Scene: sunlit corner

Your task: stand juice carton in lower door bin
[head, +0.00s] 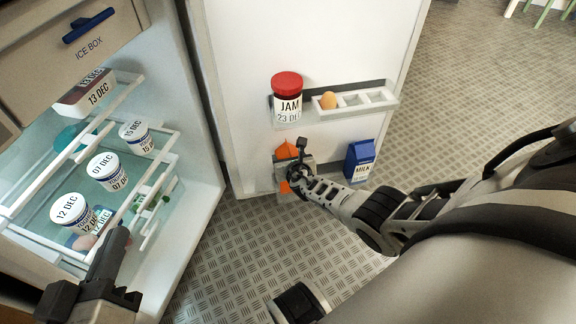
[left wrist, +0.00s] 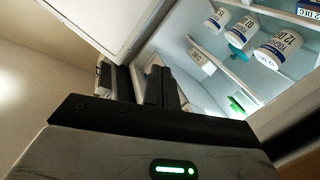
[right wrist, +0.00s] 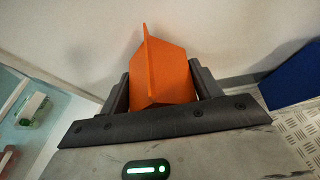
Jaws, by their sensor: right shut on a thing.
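The orange juice carton (head: 286,152) is between the fingers of my right gripper (head: 291,172), against the inner face of the open fridge door. In the right wrist view the gripper (right wrist: 162,95) is shut on the carton (right wrist: 165,75), whose gabled top points up. The gripper hides most of its body in the head view, and I cannot tell whether its base touches the bin. The lower door bin is mostly hidden behind my arm, at the level of the blue milk carton (head: 360,160). My left gripper (head: 110,252) looks shut and empty near the fridge shelves; its fingers (left wrist: 165,88) show close together.
Above, the upper door shelf (head: 350,108) holds a jam jar (head: 287,97) and an egg (head: 328,101). Several yogurt cups (head: 107,171) stand on the fridge shelves at left, under the ice box (head: 88,45). The patterned floor (head: 480,90) is open at right.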

